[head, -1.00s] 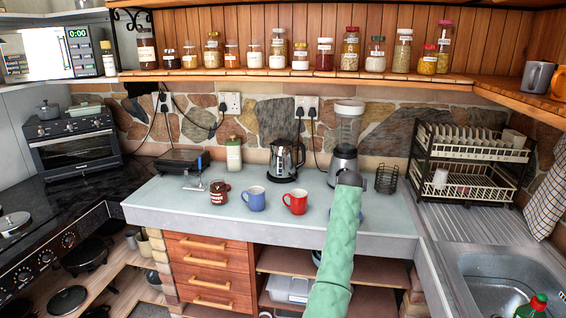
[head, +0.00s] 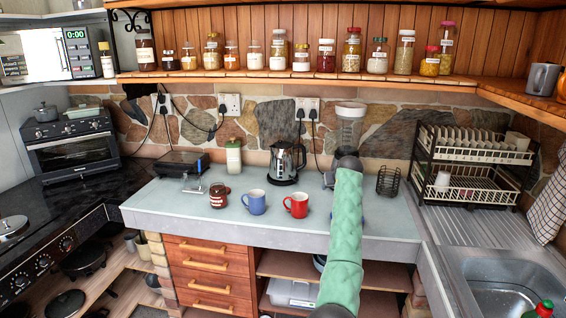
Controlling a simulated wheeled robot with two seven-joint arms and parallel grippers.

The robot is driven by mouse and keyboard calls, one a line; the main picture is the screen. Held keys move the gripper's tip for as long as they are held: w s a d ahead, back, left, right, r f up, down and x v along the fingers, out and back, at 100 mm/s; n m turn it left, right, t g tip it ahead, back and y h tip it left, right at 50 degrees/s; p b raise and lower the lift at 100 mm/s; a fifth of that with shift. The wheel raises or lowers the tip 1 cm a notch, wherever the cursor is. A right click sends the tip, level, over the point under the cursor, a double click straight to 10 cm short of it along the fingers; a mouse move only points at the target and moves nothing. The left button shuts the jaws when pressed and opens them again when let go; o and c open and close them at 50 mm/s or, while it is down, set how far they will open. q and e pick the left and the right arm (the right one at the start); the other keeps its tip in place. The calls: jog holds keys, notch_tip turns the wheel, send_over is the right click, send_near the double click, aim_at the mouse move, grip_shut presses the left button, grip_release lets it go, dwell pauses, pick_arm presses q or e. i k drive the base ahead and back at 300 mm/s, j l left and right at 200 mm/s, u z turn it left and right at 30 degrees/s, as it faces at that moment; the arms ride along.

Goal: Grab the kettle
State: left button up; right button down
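The kettle (head: 286,162), steel and glass with a black handle and base, stands upright on the counter against the stone wall. My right arm, in a green sleeve, rises from the bottom right of centre. Its dark end (head: 347,164) is to the right of the kettle and apart from it in the picture. The fingers are not clearly visible, so I cannot tell whether this gripper is open or shut. My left gripper is not in view.
A blender (head: 350,128) is partly hidden behind my arm. A wire holder (head: 389,181) and dish rack (head: 470,160) are further right.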

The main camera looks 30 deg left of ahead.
aim_at(282, 167)
jog(key=i+j, duration=1.15)
jog(key=j, duration=0.1)
